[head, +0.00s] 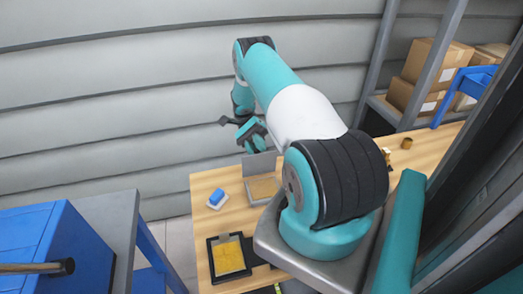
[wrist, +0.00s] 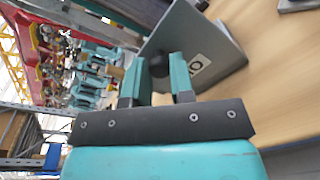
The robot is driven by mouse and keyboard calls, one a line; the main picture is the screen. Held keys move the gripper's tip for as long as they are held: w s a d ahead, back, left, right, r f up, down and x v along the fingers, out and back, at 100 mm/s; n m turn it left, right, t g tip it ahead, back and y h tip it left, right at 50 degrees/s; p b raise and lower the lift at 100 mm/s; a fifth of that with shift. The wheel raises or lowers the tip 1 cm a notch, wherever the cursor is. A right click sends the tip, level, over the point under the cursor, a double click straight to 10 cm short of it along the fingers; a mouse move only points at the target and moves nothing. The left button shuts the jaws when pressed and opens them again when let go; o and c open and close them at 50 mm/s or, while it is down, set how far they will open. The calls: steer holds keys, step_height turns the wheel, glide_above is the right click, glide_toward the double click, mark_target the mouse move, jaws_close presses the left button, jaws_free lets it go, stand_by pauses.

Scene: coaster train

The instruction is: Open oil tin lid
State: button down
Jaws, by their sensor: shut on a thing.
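The oil tin's grey lid (wrist: 207,48) shows in the wrist view with a white label and a dark round knob (wrist: 160,65). My gripper (wrist: 160,72) has its two teal fingers on either side of this knob and is shut on it. In the head view, the grey lid (head: 259,164) stands steeply raised at the back of the tin (head: 264,188), whose inside looks tan. My gripper (head: 252,133) is just above and behind the lid there. The fingertips are hard to make out in the head view.
A blue block on a white base (head: 216,199) and a black-framed tray with a yellow pad (head: 229,258) lie on the wooden table (head: 204,184). A small brass-coloured piece (head: 406,143) is at the right. A blue cabinet (head: 50,250) stands at the left.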

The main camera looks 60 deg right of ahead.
steer(key=shift+f, duration=0.1)
stand_by(0.3)
steer(key=c, duration=1)
jaws_free()
step_height(320, 180, up, 20)
steer(key=p, duration=1.2)
